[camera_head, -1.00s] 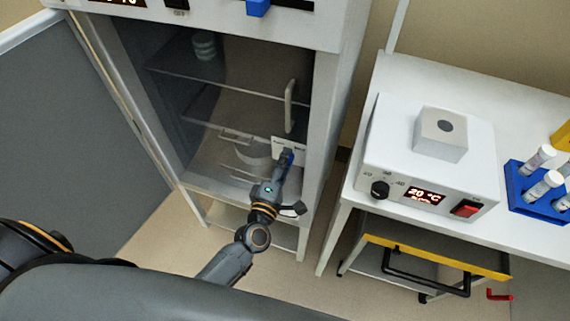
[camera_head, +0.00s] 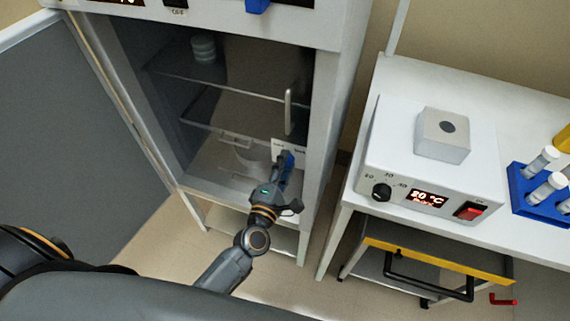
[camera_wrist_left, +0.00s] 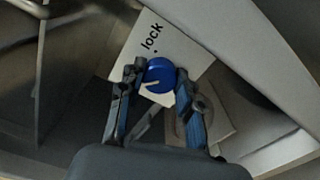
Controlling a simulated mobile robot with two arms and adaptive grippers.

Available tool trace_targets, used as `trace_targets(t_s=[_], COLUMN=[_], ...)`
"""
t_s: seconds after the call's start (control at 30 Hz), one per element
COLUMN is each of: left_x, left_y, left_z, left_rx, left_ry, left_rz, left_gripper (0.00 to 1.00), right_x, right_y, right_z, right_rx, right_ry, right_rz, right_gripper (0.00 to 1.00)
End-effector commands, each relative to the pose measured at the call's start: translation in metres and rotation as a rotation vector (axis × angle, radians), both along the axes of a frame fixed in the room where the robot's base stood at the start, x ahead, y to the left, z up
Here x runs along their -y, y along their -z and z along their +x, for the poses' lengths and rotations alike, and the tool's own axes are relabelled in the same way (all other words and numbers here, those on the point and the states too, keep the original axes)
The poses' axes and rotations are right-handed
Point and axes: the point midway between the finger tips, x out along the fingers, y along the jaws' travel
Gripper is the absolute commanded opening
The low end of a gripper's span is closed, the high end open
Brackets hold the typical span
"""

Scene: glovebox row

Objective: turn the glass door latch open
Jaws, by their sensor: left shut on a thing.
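The latch is a round blue knob (camera_wrist_left: 160,74) with a pale pointer line, on a white plate (camera_wrist_left: 150,42) lettered "lock" in the left wrist view. My left gripper (camera_wrist_left: 160,78) is shut on the knob, one finger on each side. In the head view the left gripper (camera_head: 286,160) reaches the white plate (camera_head: 279,147) low on the right of the glass door (camera_head: 245,95), covering the knob. The door sits in the cabinet front, with an upright handle (camera_head: 289,112) above the plate. My right gripper is not in view.
A grey outer door (camera_head: 70,120) stands swung open at left. At right a white bench (camera_head: 350,190) carries a heater box (camera_head: 400,150) and a blue rack (camera_head: 525,200) of tubes. A yellow-edged drawer (camera_head: 440,258) is under it.

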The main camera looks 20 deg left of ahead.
Motion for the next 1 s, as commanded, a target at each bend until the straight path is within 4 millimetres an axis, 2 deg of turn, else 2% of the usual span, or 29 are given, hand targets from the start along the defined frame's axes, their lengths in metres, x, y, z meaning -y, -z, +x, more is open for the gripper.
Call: trace_targets(t_s=[0.03, 0.13, 0.4, 0.53, 0.67, 1.0], left_x=[0.0, 0.0, 0.0, 0.0, -0.001, -0.003], left_y=[0.001, 0.001, 0.0, 0.001, 0.002, 0.001], left_z=[0.0, 0.0, 0.0, -0.007, -0.028, -0.098], left_rx=[-0.002, -0.001, -0.001, -0.002, -0.004, -0.004], left_ry=[0.001, 0.0, 0.0, 0.0, 0.001, 0.002], left_rz=[-0.003, -0.002, 0.0, 0.001, 0.002, 0.001], left_gripper=[0.38, 0.57, 0.57, 0.57, 0.57, 0.57], right_x=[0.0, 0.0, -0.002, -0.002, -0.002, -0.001], right_y=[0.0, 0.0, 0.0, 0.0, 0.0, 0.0], right_z=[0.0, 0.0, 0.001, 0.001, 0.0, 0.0], right_rx=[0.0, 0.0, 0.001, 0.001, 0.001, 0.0], right_ry=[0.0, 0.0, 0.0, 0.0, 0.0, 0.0], right_rz=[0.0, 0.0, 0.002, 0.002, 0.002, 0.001], right_gripper=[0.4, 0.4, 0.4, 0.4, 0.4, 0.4])
